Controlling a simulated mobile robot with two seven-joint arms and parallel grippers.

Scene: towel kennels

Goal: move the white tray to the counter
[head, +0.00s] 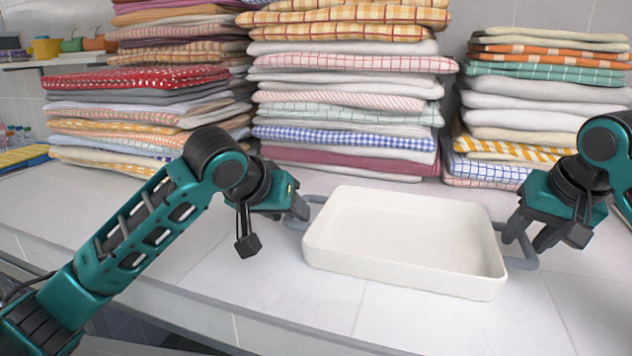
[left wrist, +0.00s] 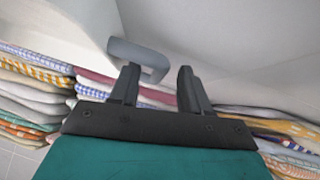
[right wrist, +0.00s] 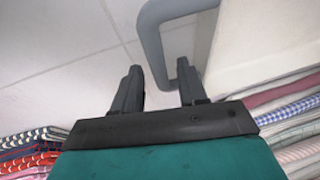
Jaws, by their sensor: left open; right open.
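The white tray (head: 400,277) is a shallow rectangular dish lying empty on the white tiled counter, with a grey loop handle at each end. My left gripper (head: 300,209) is open at the tray's left handle (head: 293,222). In the left wrist view, that handle (left wrist: 137,52) reaches between the spread fingers (left wrist: 158,80). My right gripper (head: 526,240) is open at the right handle (head: 524,262). In the right wrist view, the right handle (right wrist: 152,40) reaches between the spread fingers (right wrist: 158,85). I cannot tell whether any finger touches a handle.
Tall stacks of folded towels stand behind the tray: left (head: 140,110), middle (head: 345,110) and right (head: 545,100). Cups (head: 72,45) sit on a shelf at the far left. The counter (head: 265,295) is clear in front of the tray, up to its front edge.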

